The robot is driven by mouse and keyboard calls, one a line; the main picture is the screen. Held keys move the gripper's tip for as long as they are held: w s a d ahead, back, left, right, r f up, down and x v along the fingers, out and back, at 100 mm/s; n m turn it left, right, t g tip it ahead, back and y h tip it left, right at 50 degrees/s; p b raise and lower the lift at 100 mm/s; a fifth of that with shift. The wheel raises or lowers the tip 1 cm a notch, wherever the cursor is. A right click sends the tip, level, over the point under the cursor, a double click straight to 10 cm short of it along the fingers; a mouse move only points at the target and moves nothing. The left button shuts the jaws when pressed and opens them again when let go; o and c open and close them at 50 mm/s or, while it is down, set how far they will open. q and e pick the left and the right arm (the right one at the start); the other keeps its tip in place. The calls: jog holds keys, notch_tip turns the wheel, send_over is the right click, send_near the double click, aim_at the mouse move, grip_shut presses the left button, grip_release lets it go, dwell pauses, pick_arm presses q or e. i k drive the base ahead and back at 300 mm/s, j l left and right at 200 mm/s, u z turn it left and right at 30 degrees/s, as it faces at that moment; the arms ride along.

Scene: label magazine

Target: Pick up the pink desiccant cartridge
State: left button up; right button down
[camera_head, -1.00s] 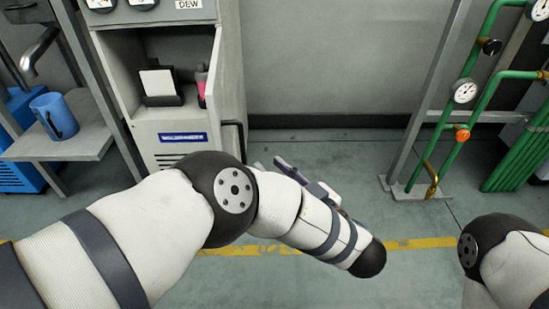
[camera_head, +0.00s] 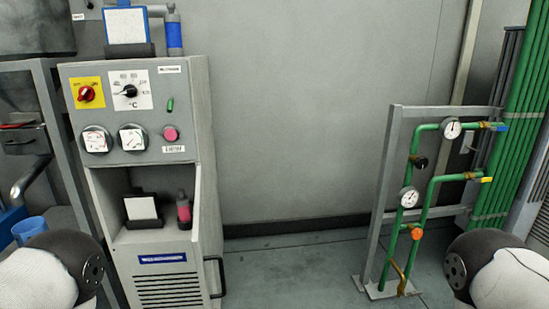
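The pink desiccant cartridge (camera_head: 184,212) stands upright in the open recess of the grey cabinet (camera_head: 198,150), at the recess's right side. It has a dark cap and looks pink in the middle. Neither of my grippers is in view. Only a part of my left arm shows at the lower left and a part of my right arm at the lower right, so what either gripper holds is hidden.
A black stand with a white card (camera_head: 141,207) is left of the cartridge. A blue cartridge (camera_head: 174,38) stands on the cabinet top. A blue mug (camera_head: 30,229) is at left. Green pipes (camera_head: 420,180) on a frame stand at right. The floor between is clear.

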aim_at(183, 201)
jog(key=l+u, duration=0.25)
jog(key=u, duration=0.15)
jog(key=l+u, duration=0.4)
jog(key=j, duration=0.1)
